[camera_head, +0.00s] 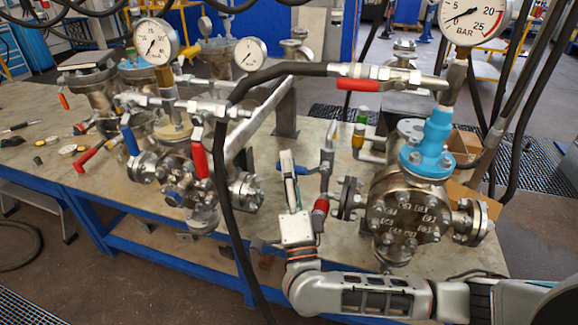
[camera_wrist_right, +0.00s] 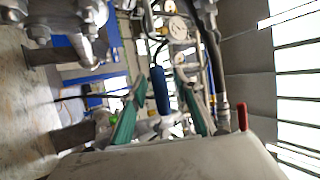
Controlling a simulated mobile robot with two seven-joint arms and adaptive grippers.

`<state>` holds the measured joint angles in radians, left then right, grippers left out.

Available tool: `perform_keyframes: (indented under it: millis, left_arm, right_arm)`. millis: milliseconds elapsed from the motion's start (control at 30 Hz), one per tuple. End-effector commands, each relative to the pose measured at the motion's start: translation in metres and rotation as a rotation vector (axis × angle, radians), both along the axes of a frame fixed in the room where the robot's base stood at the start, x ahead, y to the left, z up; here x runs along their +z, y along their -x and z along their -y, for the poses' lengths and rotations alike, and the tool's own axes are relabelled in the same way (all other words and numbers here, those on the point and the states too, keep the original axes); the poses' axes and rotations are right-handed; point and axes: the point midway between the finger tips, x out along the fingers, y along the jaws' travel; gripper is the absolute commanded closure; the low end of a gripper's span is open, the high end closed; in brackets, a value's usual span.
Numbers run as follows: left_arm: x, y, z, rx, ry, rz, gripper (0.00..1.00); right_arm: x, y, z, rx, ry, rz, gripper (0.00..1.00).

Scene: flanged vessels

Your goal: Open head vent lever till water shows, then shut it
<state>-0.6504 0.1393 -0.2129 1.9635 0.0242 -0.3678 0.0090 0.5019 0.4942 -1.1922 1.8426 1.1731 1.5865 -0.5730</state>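My right gripper (camera_head: 289,165) reaches up from the front, left of the right-hand flanged vessel (camera_head: 400,215). In the wrist view its two green-padded fingers (camera_wrist_right: 158,84) stand apart. A blue lever handle (camera_wrist_right: 160,92) shows between them, with gaps on both sides; I cannot tell its depth. A red lever (camera_head: 358,84) lies along the valve at the hose end, left of the vessel's gauge (camera_head: 472,18). Which lever is the head vent is not marked. No water shows. My left gripper is not in view.
A black hose (camera_head: 225,150) hangs down left of my right gripper. A second flanged vessel (camera_head: 185,170) with blue and red levers and a gauge (camera_head: 156,41) stands to the left. The bench top (camera_head: 50,110) is freer at far left, with small loose parts.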

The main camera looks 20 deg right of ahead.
Motion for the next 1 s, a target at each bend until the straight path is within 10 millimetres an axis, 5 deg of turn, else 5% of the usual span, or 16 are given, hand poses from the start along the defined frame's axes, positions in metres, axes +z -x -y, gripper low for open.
perform_keyframes:
  millis: [200, 333, 667, 1000]
  left_arm:
    - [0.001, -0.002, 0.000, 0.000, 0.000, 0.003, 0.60]
    - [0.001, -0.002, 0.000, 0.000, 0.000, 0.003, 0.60]
    - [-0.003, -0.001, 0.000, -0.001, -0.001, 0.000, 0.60]
    - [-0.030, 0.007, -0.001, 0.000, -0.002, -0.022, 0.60]
  right_arm:
    - [0.000, 0.000, 0.000, 0.000, 0.000, 0.000, 0.69]
    - [0.000, 0.000, 0.000, 0.000, 0.000, 0.000, 1.00]
    - [0.000, 0.000, 0.000, 0.001, -0.016, 0.008, 1.00]
    - [0.008, 0.001, 0.000, -0.001, -0.165, 0.103, 1.00]
